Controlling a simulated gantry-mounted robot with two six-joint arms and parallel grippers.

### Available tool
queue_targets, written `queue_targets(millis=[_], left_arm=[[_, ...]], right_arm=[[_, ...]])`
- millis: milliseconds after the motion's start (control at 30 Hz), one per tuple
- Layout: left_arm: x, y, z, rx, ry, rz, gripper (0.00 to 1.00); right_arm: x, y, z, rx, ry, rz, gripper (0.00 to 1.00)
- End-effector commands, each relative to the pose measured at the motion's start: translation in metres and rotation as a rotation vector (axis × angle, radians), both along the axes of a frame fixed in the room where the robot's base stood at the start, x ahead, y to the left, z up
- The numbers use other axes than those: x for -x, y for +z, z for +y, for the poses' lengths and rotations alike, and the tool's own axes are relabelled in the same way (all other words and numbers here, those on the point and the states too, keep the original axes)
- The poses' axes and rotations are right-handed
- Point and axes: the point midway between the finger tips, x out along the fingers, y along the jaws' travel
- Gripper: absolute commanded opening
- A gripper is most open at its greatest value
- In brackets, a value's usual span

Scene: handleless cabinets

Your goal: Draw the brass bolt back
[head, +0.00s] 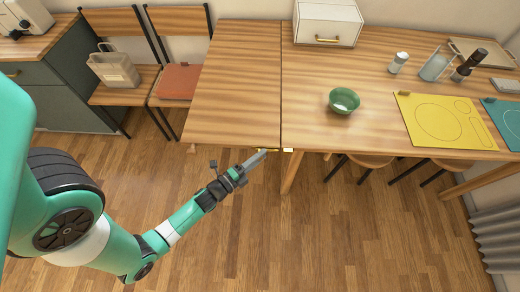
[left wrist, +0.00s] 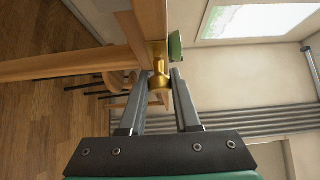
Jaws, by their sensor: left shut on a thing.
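The brass bolt (head: 273,150) sits on the front edge of the wooden table, at the seam between its left leaf (head: 232,85) and the larger right part (head: 390,75). A brass piece (head: 288,150) shows just right of the seam. My left gripper (head: 262,153) reaches up to the bolt from the lower left. In the left wrist view the bolt's round brass knob (left wrist: 159,80) is between the two grey fingers of my left gripper (left wrist: 160,75), which is shut on it. The fingers partly hide the bolt in the head view. My right gripper is not in view.
A green bowl (head: 344,100), a yellow mat (head: 446,121) and a white box with a brass handle (head: 327,22) are on the right part. The left leaf is bare. Chairs (head: 180,82) stand left of it. Open floor (head: 330,240) lies in front.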

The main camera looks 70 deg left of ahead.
Motion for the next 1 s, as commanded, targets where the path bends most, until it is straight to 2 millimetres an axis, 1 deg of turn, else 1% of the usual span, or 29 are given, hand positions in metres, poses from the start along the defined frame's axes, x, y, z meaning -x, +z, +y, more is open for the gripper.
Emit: queue_targets(millis=[267, 300, 433, 467, 767, 867, 967, 1000], left_arm=[[0.0, 0.001, 0.0, 0.001, -0.001, -0.008, 0.0], [0.0, 0.001, 0.0, 0.001, -0.001, -0.008, 0.36], [0.0, 0.001, 0.0, 0.0, -0.001, -0.007, 0.6], [0.0, 0.001, 0.0, 0.0, -0.001, -0.007, 0.61], [0.002, 0.001, -0.001, 0.001, -0.001, -0.005, 0.61], [0.011, 0.001, -0.004, 0.003, 0.0, -0.004, 0.61], [0.028, 0.002, -0.011, 0.005, 0.002, -0.002, 0.61], [0.038, 0.003, -0.014, 0.005, 0.006, -0.001, 0.61]], right_arm=[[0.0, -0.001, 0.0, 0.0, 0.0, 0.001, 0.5], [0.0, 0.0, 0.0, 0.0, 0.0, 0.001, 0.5], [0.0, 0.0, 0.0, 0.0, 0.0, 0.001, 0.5], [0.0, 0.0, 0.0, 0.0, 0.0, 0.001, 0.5], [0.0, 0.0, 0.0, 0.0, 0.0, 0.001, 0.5], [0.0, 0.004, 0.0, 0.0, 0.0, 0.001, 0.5], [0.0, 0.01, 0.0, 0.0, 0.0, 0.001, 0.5], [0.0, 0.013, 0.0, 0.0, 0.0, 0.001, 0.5]])
